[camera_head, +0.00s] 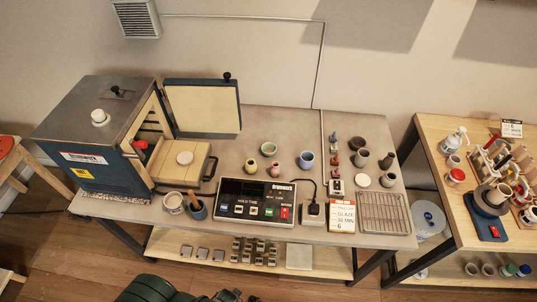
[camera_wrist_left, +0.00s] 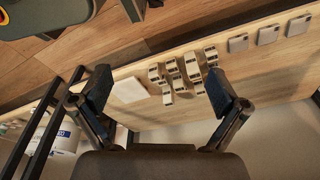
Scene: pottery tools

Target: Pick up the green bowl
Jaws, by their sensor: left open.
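A small green bowl (camera_head: 268,149) stands upright on the grey tabletop (camera_head: 235,150), behind the control box and right of the kiln. It looks open at the top and nothing touches it. My left gripper (camera_wrist_left: 158,92) is open and empty in the left wrist view, its two dark fingers spread wide. It faces the lower wooden shelf, away from the bowl, and the bowl is not in that view. My right gripper is in neither view.
A small pink pot (camera_head: 275,169) and a blue cup (camera_head: 306,160) stand near the bowl. The control box (camera_head: 257,201) lies in front. The kiln (camera_head: 108,140) with its open door (camera_head: 203,107) is left. Small blocks (camera_wrist_left: 178,73) lie on the lower shelf (camera_wrist_left: 250,70).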

